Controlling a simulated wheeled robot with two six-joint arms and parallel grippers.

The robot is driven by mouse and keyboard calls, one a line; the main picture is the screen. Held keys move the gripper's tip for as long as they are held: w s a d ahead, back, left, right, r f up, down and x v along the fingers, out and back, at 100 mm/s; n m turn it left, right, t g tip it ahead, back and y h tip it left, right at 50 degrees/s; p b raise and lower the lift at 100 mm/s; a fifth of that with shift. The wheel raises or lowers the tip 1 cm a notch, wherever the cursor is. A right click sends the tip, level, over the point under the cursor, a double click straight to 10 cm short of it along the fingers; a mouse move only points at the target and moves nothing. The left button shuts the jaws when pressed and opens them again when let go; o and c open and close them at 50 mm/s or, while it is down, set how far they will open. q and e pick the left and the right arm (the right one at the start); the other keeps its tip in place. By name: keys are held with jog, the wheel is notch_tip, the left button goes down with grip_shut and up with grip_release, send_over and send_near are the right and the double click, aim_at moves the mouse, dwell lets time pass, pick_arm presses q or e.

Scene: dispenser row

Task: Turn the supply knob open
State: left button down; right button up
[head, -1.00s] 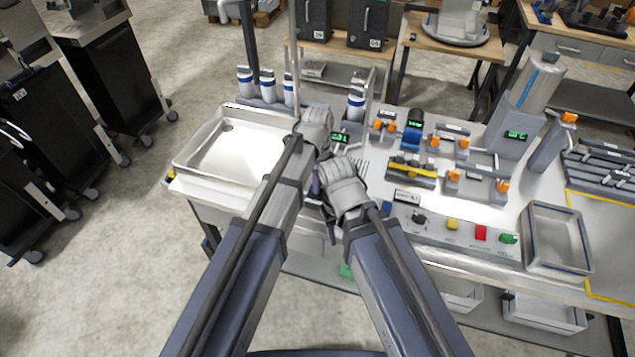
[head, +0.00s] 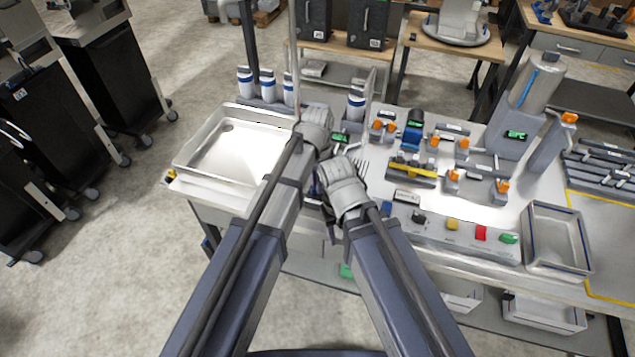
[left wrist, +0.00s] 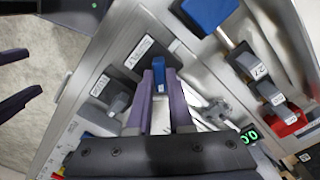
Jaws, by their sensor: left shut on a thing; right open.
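The supply knob (left wrist: 159,73) shows in the left wrist view as a small blue-ended handle beside a dark label plate (left wrist: 143,56). My left gripper (left wrist: 159,88) has its two purple fingers on either side of the knob and is shut on it. In the head view my left wrist hides the knob and most of that gripper. My right gripper shows at the left edge of the left wrist view (left wrist: 33,72), its purple fingers spread and empty, apart from the knob.
A shallow metal tray (head: 186,160) lies left of my arms. White bottles with blue bands (head: 245,84) stand behind. Orange-handled valves (head: 462,146), a button panel (head: 437,226) and an empty bin (head: 533,262) are to the right. A small display (left wrist: 249,136) glows green near the knob.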

pick_arm(q)
jog(key=n, duration=0.4)
jog(key=shift+n, duration=2.3)
jog(key=c, duration=0.8)
grip_release()
jog(key=shift+r, duration=0.15)
notch_tip(320, 180, up, 8)
jog(key=p, duration=0.8)
jog(key=shift+f, duration=0.2)
